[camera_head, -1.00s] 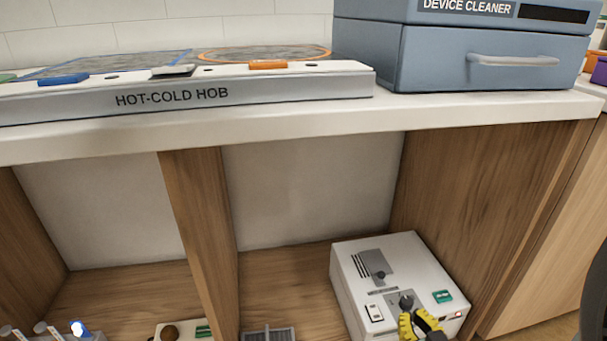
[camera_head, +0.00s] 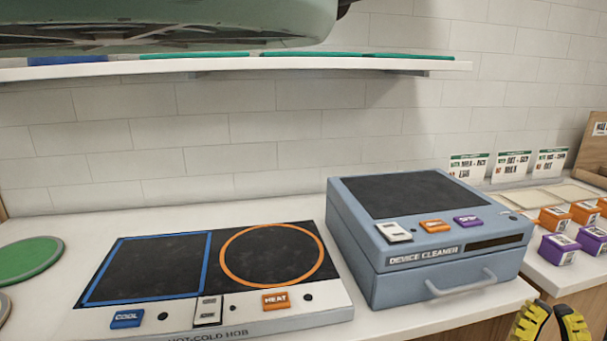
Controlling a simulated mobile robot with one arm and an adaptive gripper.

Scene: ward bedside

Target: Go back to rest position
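My gripper (camera_head: 548,325) shows at the bottom right edge, in front of the counter, with its two yellow and black fingers apart and nothing seen between them. The rest of my gripper is below the picture. It is apart from the blue-grey device cleaner (camera_head: 400,284), which stands up and to its left on the counter.
The hot-cold hob (camera_head: 220,285) lies left of the device cleaner on the white counter (camera_head: 80,235). A green disc (camera_head: 28,257) lies at far left. Orange boxes (camera_head: 553,217) and purple boxes (camera_head: 558,247) stand at right. A shelf (camera_head: 250,64) runs above.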

